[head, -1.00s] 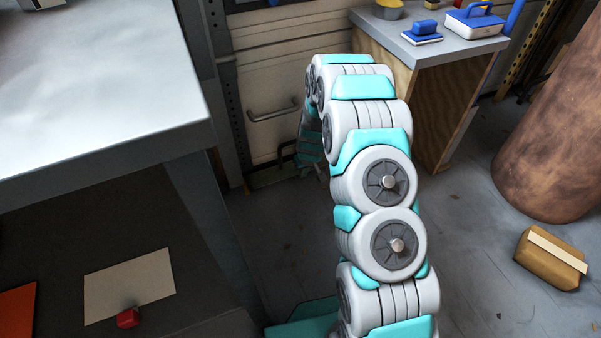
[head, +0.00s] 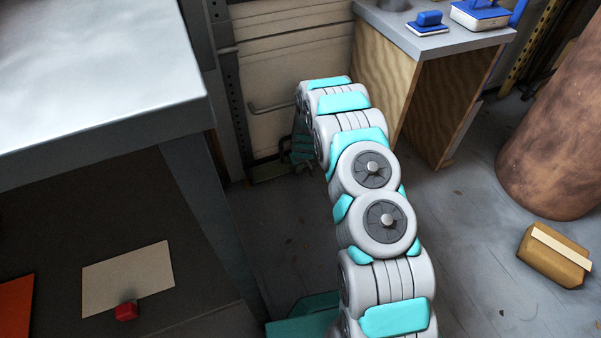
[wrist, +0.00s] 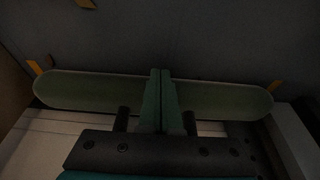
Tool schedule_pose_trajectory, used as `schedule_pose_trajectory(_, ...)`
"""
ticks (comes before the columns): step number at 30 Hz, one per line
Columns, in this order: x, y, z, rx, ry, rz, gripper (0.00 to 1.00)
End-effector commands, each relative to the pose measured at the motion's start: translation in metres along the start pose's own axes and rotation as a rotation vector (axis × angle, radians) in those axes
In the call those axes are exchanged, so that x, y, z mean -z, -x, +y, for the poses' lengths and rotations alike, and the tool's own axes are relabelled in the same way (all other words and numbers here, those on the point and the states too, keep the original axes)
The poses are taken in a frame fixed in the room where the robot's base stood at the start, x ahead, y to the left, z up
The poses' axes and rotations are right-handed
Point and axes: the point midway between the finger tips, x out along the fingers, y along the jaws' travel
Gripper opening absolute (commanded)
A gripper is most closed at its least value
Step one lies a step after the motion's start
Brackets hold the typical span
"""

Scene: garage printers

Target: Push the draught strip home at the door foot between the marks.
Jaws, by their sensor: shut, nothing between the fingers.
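The draught strip (wrist: 85,92) is a long green bar with rounded ends, lying across the wrist view along the door foot. In the head view a green piece of it (head: 266,172) shows low at the door (head: 285,70). The strip's middle is hidden behind the fingers. In the head view my arm hides part of the door foot.
A metal bench (head: 90,90) stands close on the left, a wooden worktable (head: 425,85) to the right of the door. A brown cylinder (head: 560,140) and a taped box (head: 555,255) stand farther right. A door handle bar (head: 270,107) sits above the strip. Floor between is clear.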

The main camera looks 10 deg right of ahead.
Motion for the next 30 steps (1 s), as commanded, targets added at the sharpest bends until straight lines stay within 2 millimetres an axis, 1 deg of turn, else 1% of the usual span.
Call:
schedule_pose_trajectory(14, 0.003, -0.001, 0.000, 0.000, -0.001, 0.000, 0.00)
schedule_pose_trajectory(25, 0.034, -0.009, 0.001, 0.000, 0.000, 0.002, 0.00)
schedule_pose_trajectory(30, 0.039, -0.010, 0.000, -0.001, -0.001, 0.003, 0.00)
